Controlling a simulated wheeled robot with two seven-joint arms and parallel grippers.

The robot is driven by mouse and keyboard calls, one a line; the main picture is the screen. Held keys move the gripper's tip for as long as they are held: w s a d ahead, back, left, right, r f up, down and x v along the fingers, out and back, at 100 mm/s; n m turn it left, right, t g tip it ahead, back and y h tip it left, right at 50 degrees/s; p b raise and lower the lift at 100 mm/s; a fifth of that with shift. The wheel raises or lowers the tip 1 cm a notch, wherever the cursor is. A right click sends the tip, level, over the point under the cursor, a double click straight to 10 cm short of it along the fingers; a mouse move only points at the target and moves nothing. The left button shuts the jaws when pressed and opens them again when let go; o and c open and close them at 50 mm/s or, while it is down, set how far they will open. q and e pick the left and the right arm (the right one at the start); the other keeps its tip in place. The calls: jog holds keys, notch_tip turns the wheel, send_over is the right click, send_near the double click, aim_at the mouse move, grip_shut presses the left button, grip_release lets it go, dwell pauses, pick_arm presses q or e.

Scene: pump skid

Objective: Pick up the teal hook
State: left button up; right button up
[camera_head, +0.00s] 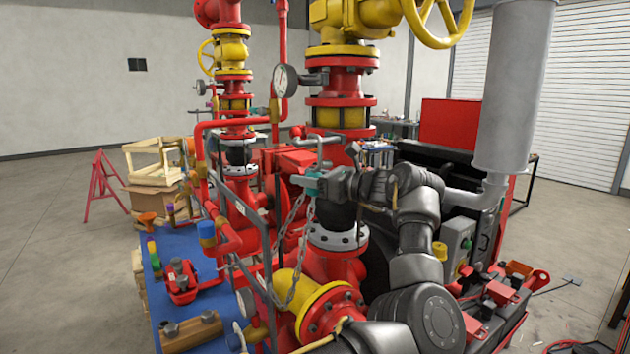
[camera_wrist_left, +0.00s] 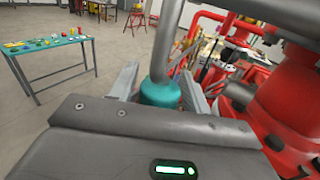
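The teal hook (camera_head: 314,181) is near the middle of the head view, in front of the red pipework. Its bent grey rod (camera_head: 321,143) rises above it. My left gripper (camera_head: 318,183) is at its teal part, coming from the right. In the left wrist view the teal part (camera_wrist_left: 160,93) sits between the two grey fingers of the left gripper (camera_wrist_left: 162,86). The fingers are very close on both sides; I cannot tell whether they press on it. My right gripper is not in view.
A chain (camera_head: 296,245) hangs just below the gripper. Red pipes, a pressure gauge (camera_head: 285,80) and a yellow-and-red valve (camera_head: 342,62) crowd around it. A blue-topped bench (camera_head: 182,242) with parts stands at left. Open floor (camera_head: 55,230) lies farther left.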

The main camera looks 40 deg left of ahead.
pick_arm(q)
jog(key=c, duration=0.8)
